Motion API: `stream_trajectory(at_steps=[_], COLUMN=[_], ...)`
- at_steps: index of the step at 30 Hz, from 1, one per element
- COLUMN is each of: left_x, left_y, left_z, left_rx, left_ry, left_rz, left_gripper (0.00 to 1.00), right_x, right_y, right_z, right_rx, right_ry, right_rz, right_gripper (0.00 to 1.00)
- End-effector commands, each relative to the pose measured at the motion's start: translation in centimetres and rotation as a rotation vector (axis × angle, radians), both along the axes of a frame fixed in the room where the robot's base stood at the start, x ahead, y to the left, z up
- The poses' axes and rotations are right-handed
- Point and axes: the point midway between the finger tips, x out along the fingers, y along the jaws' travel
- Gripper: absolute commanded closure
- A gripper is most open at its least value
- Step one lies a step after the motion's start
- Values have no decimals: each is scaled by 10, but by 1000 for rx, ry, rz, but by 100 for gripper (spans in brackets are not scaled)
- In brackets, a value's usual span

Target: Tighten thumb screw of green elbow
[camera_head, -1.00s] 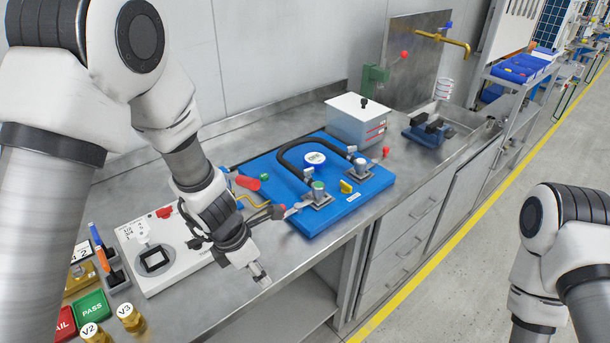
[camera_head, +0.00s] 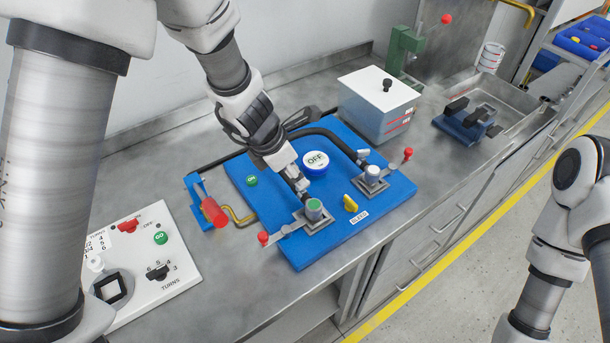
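The green-topped elbow (camera_head: 314,209) stands on a metal plate near the front of the blue panel (camera_head: 297,249). The black hose runs at the back of the panel, and my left arm hides part of it. My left gripper (camera_head: 300,188) points down at the back-left side of the green elbow, very close to it. Its fingers look close together; I cannot tell whether they touch the elbow or hold anything. No thumb screw can be made out there. My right arm is at the right edge, with its gripper out of view.
A white-topped elbow (camera_head: 372,174), a yellow knob (camera_head: 350,204) and an OFF button (camera_head: 316,162) are on the panel. A red-handled lever (camera_head: 214,212) is at its left. A grey box (camera_head: 378,110) stands behind. A white TURNS unit (camera_head: 150,261) is front left.

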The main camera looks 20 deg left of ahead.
Motion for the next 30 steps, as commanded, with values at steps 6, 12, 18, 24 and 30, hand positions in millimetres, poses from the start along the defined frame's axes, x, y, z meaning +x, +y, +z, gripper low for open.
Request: stream_trajectory(at_steps=[6,12,18,24,30], left_x=[10,13,12,12,12], left_y=[-10,-12,-12,-12,-12], left_z=[-38,-42,-42,-42,-42], left_rx=[0,0,0,0,-1], left_ry=[1,0,0,1,2], left_rz=[0,-1,0,0,-13], left_gripper=[64,64,95,100,100], right_x=[0,1,1,1,1], right_y=[0,0,0,0,0], right_z=[-13,-13,-13,-13,-11], right_rx=[0,0,0,0,0], right_ry=[-1,-2,-1,-2,-2], right_rz=[1,1,1,0,0], right_gripper=[60,60,60,60,60])
